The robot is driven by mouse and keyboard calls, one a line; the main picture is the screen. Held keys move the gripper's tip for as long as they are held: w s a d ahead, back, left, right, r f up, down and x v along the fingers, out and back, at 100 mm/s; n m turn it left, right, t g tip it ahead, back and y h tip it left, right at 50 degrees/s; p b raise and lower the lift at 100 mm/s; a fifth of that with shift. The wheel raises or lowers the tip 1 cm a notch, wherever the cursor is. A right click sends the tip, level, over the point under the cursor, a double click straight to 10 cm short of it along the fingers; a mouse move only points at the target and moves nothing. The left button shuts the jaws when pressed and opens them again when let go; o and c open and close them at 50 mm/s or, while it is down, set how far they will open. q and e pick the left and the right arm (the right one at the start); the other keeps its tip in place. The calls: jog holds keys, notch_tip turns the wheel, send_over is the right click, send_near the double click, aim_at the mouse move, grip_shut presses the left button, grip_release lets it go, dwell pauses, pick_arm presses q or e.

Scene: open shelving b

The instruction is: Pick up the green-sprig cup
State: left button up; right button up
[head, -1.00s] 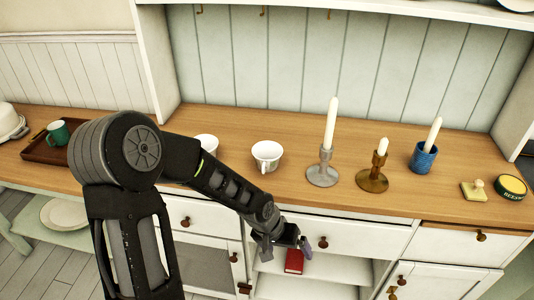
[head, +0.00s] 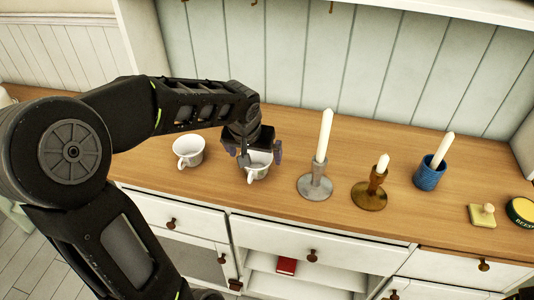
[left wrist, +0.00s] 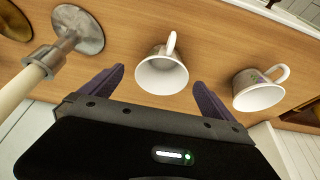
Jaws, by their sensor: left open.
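A white cup (head: 258,172) stands upright on the wooden counter, partly hidden by my left gripper in the head view. It also shows in the left wrist view (left wrist: 162,74), between the finger lines, with its handle pointing away. My left gripper (head: 262,156) is open above this cup, with a finger on either side and not closed on it. A second white cup (head: 188,151) stands to its left; in the left wrist view this one (left wrist: 258,91) is at right, with a small coloured mark near its handle.
A grey candlestick with a tall candle (head: 316,184) stands just right of the gripped-over cup. Further right are a brass candlestick (head: 370,194), a blue candle holder (head: 429,175), a small yellowish block (head: 482,216) and a round tin (head: 521,211). The counter's front edge is close to the cups.

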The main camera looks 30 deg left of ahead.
aim_at(258, 166)
pick_arm(q)
jog(key=shift+w, duration=0.25)
jog(key=shift+s+r, duration=0.1)
jog(key=shift+s, duration=0.2)
jog(key=shift+x, duration=1.4)
jog(key=shift+w+r, duration=0.1)
jog(key=shift+a+p+x, duration=0.15)
jog(key=shift+p+x, duration=0.15)
jog(key=shift+x, duration=1.05)
jog(key=shift+a+p+x, duration=0.1)
jog(key=shift+p+x, duration=0.2)
jog(key=shift+x, duration=1)
jog(key=shift+r, duration=0.1)
jog(key=c, duration=1.5)
